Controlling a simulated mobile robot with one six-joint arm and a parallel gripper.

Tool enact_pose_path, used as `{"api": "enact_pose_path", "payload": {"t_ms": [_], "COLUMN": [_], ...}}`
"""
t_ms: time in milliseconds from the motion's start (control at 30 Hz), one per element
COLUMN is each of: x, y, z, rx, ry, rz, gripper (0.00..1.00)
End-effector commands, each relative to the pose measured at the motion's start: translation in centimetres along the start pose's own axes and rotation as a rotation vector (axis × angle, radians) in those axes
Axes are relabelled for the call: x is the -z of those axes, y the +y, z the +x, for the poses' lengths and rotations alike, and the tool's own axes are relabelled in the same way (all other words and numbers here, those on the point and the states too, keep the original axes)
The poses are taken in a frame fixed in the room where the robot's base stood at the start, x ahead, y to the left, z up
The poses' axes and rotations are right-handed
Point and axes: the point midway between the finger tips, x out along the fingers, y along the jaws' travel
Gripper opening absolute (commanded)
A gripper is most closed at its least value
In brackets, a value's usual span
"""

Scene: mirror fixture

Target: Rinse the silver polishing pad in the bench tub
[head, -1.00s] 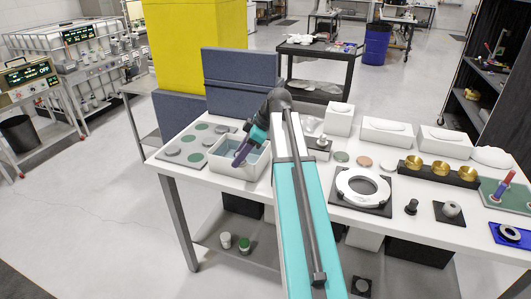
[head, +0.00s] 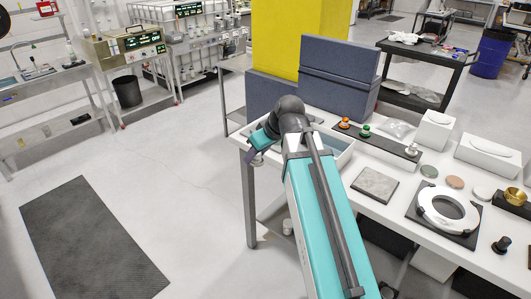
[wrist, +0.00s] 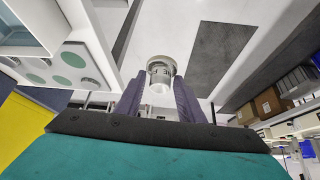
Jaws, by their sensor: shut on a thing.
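My gripper (wrist: 160,80) is shut on a round, silver-grey piece (wrist: 161,70), which I take to be the silver polishing pad. In the head view my gripper (head: 252,155) points down past the left end of the white bench, with the grey piece (head: 257,160) small at its tips. The bench tub (head: 343,158) is just right of my gripper and mostly hidden behind my arm. Its pale wall shows at the upper left of the wrist view (wrist: 28,45). The held piece is apart from the tub.
A white board with green discs (wrist: 68,58) lies beside the tub. A black strip with orange and green knobs (head: 378,138) and a grey square plate (head: 375,185) are on the bench. Blue-grey blocks (head: 340,75) stand behind. Open floor with a dark mat (head: 90,240) lies left.

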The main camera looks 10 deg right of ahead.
Motion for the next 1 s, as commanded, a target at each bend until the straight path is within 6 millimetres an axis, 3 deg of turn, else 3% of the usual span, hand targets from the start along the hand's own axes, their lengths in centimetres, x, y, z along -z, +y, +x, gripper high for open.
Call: {"api": "enact_pose_path", "payload": {"t_ms": [500,1000], "x": [0.2,0.2], "y": [2.0,2.2], "z": [-1.0,-1.1], "rx": [-0.252,-0.28], "ry": [0.01,0.011], "rz": [0.395,0.441], "gripper": [0.12,0.12]}}
